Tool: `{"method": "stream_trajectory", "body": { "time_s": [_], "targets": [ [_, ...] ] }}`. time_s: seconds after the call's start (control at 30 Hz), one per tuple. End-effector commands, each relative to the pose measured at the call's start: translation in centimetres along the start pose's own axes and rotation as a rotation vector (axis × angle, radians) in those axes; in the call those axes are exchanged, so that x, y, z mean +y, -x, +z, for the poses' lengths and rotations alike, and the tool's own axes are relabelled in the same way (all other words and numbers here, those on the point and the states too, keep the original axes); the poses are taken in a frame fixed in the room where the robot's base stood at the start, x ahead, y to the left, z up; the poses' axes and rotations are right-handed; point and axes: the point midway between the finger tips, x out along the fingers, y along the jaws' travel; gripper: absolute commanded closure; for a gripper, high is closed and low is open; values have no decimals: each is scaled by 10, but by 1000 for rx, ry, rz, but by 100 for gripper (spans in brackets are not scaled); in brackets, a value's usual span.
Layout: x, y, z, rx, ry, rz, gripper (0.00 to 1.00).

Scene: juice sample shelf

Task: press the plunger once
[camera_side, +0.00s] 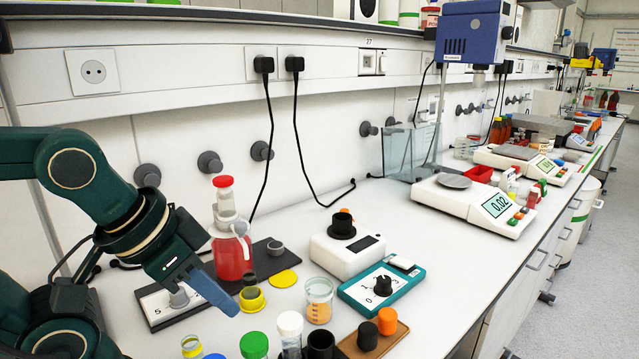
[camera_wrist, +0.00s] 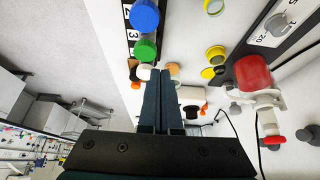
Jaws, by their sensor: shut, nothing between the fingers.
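The dispenser is a red bottle (camera_side: 232,257) with a white pump head (camera_side: 226,208). The plunger with a red cap (camera_side: 223,181) stands at its top. In the wrist view the bottle (camera_wrist: 253,75) is at the right, with the plunger's red cap (camera_wrist: 278,137) pointing down the picture. My gripper (camera_side: 228,308) has blue fingers shut together and empty. It points down and to the right, in front of the bottle and apart from it, lower than the plunger. In the wrist view the shut fingertips (camera_wrist: 160,74) point toward the capped vials, left of the bottle.
A grey knob (camera_side: 180,297) on a scale plate is beside my fingers. A yellow cup (camera_side: 251,298) stands close by them. Green-capped (camera_side: 254,345) and white-capped vials stand at the front. A white device (camera_side: 346,250) and a teal dial box (camera_side: 381,290) are to the right.

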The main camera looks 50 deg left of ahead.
Motion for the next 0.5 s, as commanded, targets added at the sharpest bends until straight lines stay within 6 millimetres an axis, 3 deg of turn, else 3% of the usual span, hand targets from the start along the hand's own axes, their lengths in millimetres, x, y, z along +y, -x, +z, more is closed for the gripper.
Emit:
{"method": "stream_trajectory", "body": {
  "time_s": [0.33, 0.5],
  "targets": [
    [0, 1, -1, 1, 54, 1, 100],
    [-4, 23, -42, 89, 242, 1, 100]
  ]
}}
